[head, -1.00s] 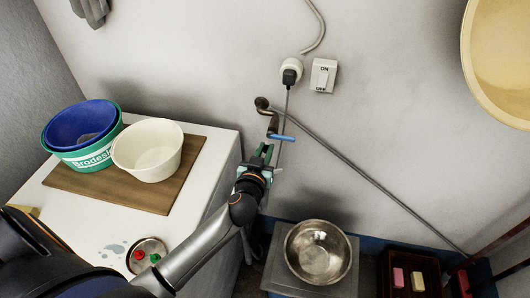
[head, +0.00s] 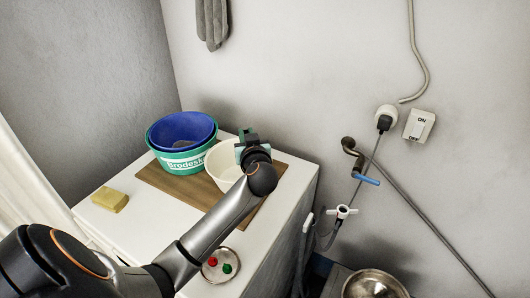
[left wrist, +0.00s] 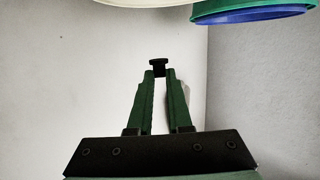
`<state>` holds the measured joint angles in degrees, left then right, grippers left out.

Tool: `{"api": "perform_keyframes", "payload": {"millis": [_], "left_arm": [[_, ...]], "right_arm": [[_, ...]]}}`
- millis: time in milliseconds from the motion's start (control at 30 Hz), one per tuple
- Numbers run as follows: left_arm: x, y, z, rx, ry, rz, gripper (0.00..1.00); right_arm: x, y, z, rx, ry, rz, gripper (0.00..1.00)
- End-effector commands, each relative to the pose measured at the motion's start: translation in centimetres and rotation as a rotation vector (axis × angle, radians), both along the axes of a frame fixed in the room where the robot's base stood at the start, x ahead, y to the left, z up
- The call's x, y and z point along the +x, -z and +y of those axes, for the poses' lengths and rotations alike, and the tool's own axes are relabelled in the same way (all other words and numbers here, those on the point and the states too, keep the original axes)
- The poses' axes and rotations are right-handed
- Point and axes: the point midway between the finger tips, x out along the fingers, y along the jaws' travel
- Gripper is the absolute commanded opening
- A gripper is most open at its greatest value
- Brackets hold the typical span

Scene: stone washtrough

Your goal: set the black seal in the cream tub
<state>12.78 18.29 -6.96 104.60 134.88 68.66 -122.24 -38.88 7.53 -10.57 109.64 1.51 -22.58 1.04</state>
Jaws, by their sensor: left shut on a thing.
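The black seal (left wrist: 158,65) is a small dark piece between the fingertips of my left gripper (left wrist: 160,76) in the left wrist view. That gripper (head: 247,139) is shut on it. In the head view it is at the back right of the cream tub (head: 221,166), overlapping its rim in the picture; its height above the tub cannot be told. The seal cannot be made out in the head view. The cream tub stands upright on a brown board, its right side partly hidden by my left arm. My right gripper is not in view.
A blue tub (head: 183,127) nests in a green tub (head: 183,161) left of the cream tub on the board (head: 158,184). A yellow sponge (head: 110,199) and a dish with red and green pieces (head: 220,266) are nearer.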

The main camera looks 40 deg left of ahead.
Motion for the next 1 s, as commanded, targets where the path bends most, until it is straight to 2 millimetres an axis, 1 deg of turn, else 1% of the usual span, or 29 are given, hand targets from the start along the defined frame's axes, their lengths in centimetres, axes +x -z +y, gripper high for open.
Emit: {"api": "perform_keyframes", "payload": {"millis": [33,167,267,333,467,967,1000], "left_arm": [[-0.1,-0.5,0.5,-0.004,-0.019,-0.003,0.0],[-0.4,-0.9,1.1,-0.01,-0.047,-0.002,0.0],[-0.4,-0.6,1.2,-0.012,-0.054,-0.001,0.0],[-0.5,-0.1,1.2,-0.012,-0.055,0.001,0.0],[-0.4,1.2,1.2,-0.011,-0.053,0.002,0.0],[-0.5,7.3,1.2,-0.011,-0.051,0.002,0.0],[-0.4,8.0,1.2,-0.01,-0.051,0.0,0.0]], "right_arm": [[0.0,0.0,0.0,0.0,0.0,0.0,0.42],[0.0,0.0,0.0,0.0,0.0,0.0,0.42],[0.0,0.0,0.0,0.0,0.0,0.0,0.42],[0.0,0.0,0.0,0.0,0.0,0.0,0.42],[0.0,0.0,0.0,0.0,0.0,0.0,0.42],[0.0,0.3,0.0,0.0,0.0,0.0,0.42],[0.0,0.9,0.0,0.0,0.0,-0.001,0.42]]}}
